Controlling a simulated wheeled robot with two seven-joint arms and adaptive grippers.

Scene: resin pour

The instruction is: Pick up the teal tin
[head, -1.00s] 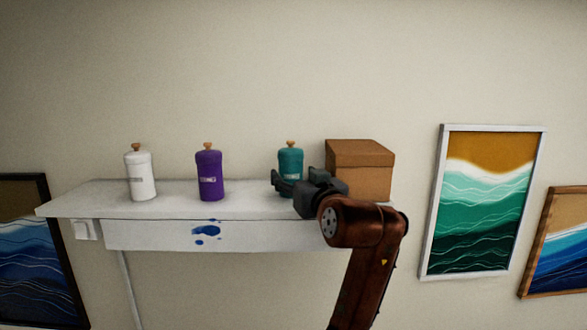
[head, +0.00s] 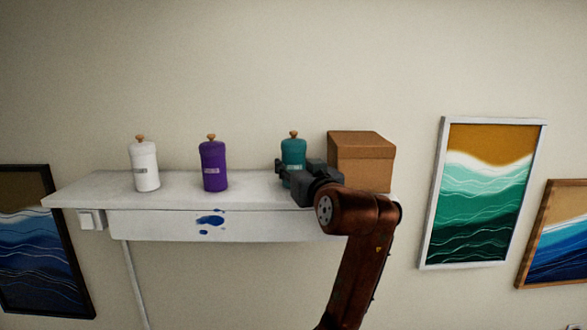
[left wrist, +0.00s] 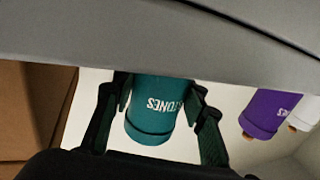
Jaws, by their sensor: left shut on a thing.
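The teal tin (head: 293,149) has a wooden knob on top and is upright near the right end of the white shelf, beside a cardboard box. My left gripper (head: 291,172) is shut on it, with a finger on each side of its body. In the left wrist view the teal tin (left wrist: 152,108) appears upside down between the two fingers (left wrist: 160,112). The arm and gripper hide its lower part in the head view, so I cannot tell whether its base touches the shelf. My right gripper is not in view.
A purple tin (head: 213,166) and a white tin (head: 145,166) stand on the shelf (head: 95,190) to the left. The cardboard box (head: 361,160) stands close on the right. Framed wave pictures (head: 482,192) hang on the wall. Blue paint marks the shelf front.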

